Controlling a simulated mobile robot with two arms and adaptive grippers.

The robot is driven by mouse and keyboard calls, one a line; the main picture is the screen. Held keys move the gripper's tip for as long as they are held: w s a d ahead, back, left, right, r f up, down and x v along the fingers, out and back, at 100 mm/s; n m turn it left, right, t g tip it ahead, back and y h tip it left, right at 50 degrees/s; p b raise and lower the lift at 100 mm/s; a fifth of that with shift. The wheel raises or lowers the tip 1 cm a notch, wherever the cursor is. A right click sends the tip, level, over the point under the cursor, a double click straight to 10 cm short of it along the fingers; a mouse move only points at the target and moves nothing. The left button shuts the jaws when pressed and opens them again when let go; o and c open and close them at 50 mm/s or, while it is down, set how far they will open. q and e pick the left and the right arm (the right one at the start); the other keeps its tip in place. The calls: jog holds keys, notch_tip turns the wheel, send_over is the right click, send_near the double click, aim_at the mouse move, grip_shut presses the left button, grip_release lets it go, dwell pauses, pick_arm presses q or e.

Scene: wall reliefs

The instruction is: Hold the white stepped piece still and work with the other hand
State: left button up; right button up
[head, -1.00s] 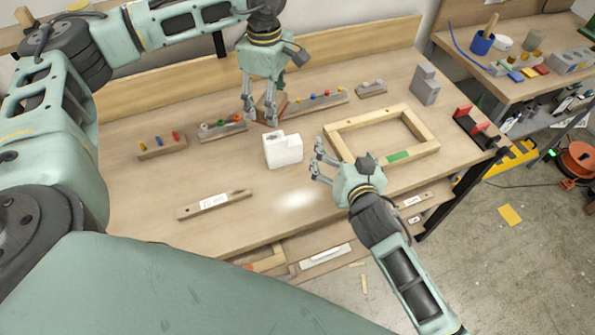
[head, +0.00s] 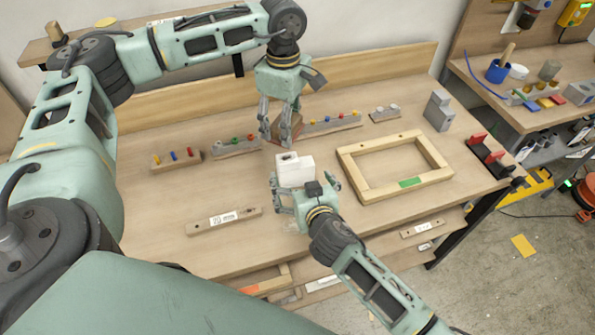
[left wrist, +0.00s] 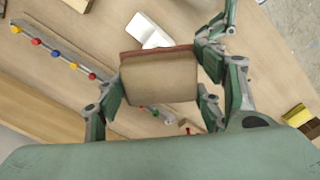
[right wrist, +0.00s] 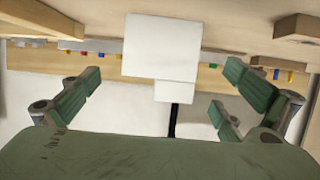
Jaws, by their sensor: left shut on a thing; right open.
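The white stepped piece (head: 294,170) stands on the workbench in the head view. It also shows large in the right wrist view (right wrist: 160,48) and partly hidden behind a block in the left wrist view (left wrist: 147,32). My right gripper (head: 304,184) is open at its near side. Its fingers are spread wider than the piece, with visible gaps on both sides in the right wrist view. My left gripper (head: 281,128) is behind the piece, shut on a brown wooden block with a reddish edge (left wrist: 158,78).
A wooden frame (head: 349,175) with a green patch lies to the right. A labelled wooden bar (head: 200,227) lies front left. The left bench top is mostly clear.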

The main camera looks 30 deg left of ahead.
aim_at(298, 172)
jog(key=shift+x, duration=2.5)
jog(key=shift+c, duration=0.4)
jog(key=c, duration=1.3)
jog(key=o, duration=0.6)
jog(key=c, duration=0.6)
pick_arm(q)
jog(key=shift+w+a+f, duration=0.2)
jog(key=shift+f, duration=0.35)
jog(key=shift+w+a+f, duration=0.15)
jog(key=shift+w+f, duration=0.05)
jog(key=shift+f, duration=0.35)
jog(key=shift+w+a+f, duration=0.2)
jog(key=shift+f, duration=2.45)
